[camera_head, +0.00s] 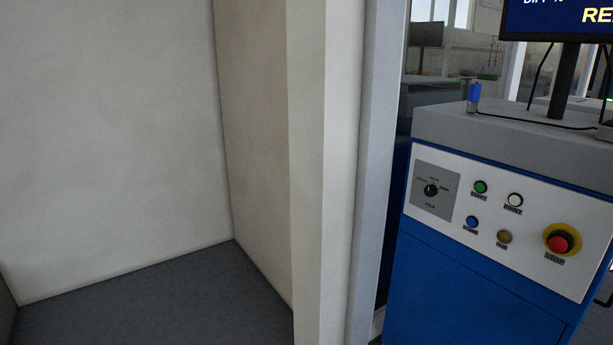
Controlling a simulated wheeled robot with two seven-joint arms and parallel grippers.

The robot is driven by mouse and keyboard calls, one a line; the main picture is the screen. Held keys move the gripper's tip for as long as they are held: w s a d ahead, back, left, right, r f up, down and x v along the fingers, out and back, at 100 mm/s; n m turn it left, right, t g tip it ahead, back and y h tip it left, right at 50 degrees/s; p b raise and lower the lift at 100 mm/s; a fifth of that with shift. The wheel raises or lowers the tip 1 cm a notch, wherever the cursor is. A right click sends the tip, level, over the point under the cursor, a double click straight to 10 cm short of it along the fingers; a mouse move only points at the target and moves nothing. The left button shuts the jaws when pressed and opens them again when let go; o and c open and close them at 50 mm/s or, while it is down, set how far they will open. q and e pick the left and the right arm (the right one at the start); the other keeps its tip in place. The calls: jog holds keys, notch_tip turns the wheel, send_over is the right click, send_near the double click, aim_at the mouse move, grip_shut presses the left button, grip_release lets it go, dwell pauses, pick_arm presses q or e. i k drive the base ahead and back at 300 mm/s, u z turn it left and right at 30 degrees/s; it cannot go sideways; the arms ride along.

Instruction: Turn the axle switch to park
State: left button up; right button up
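The axle switch (431,190) is a small black rotary knob on a grey square plate, at the left end of the white control panel (415,225). Short labels surround the knob, but they are too small to read surely, and I cannot tell which one it points at. The panel is on the front of a blue cabinet (460,295) with a grey top, at the right of the head view. Neither of my grippers shows in this view.
Right of the switch are green (480,187), white (515,200), blue (472,222) and yellow (504,237) buttons and a red stop button (558,242). A monitor (556,20) stands on the cabinet. A pale wall edge (340,180) rises left of the cabinet; grey floor (150,300) lies beyond.

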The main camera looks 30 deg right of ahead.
aim_at(430, 190)
jog(key=u, duration=0.2)
jog(key=i, duration=1.5)
jog(key=z, duration=1.2)
jog(key=i, duration=0.7)
jog(key=z, duration=0.7)
